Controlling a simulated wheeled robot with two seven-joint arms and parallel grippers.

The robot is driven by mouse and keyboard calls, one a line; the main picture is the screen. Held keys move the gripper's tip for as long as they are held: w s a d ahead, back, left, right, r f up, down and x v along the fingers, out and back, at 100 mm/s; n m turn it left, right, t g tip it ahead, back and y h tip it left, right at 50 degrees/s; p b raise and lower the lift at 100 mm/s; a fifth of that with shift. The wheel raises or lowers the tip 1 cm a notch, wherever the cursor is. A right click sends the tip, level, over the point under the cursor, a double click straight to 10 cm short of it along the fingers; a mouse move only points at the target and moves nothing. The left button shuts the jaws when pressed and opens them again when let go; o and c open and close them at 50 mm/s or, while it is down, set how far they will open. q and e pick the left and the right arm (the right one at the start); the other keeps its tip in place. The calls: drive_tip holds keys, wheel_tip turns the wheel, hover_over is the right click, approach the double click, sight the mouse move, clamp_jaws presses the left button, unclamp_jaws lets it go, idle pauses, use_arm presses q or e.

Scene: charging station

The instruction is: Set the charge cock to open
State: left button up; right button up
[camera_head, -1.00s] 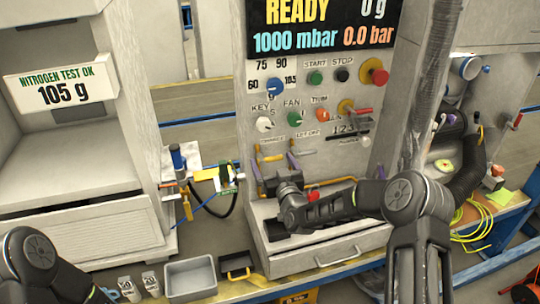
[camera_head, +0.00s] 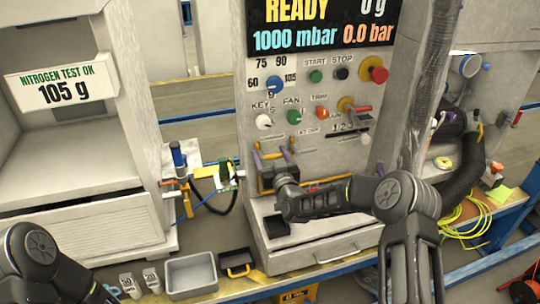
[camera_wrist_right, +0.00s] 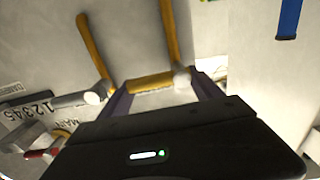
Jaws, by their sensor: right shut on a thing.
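My right gripper (camera_head: 276,158) is at the lower left of the grey control panel (camera_head: 345,75). In the right wrist view its purple fingers (camera_wrist_right: 158,98) lie either side of a short yellow handle (camera_wrist_right: 148,83) with a pale hub at its right end, and they are shut on it. This handle looks like a cock lever, but its label is hidden, so I cannot read whether it says charge. Two longer yellow bars (camera_wrist_right: 92,48) run up the panel beyond it. My left arm shows at the lower left of the head view; its gripper does not show.
The panel also carries a blue dial (camera_head: 273,83), a green fan knob (camera_head: 294,116), a red emergency knob (camera_head: 379,75) and a red lever (camera_head: 362,108). A drawer (camera_head: 325,252) lies below. A grey bin (camera_head: 191,273) stands at the front left.

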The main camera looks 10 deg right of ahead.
drive_tip(key=c, duration=1.3)
drive_tip(key=shift+f, duration=0.1)
drive_tip(key=shift+f+m+b, duration=0.15)
drive_tip(key=shift+m+b, duration=0.15)
drive_tip(key=shift+b, duration=0.4)
wheel_tip(320, 180, down, 2)
drive_tip(key=m+b, duration=0.6)
drive_tip(key=b, duration=0.7)
drive_tip(key=shift+f+b, duration=0.15)
drive_tip(key=shift+b, duration=0.25)
drive_tip(key=shift+a+f+m+b, duration=0.2)
drive_tip(key=shift+a+m+b, duration=0.15)
drive_tip(key=shift+m+b, duration=1.95)
drive_tip(key=shift+a+f+m+b, duration=0.15)
drive_tip(key=shift+a+m+b, duration=0.15)
drive_tip(key=shift+m+b, duration=2)
drive_tip(key=shift+a+f+m+b, duration=0.3)
drive_tip(key=shift+m+b, duration=0.9)
drive_tip(key=shift+b, duration=2.15)
drive_tip(key=shift+r, duration=0.1)
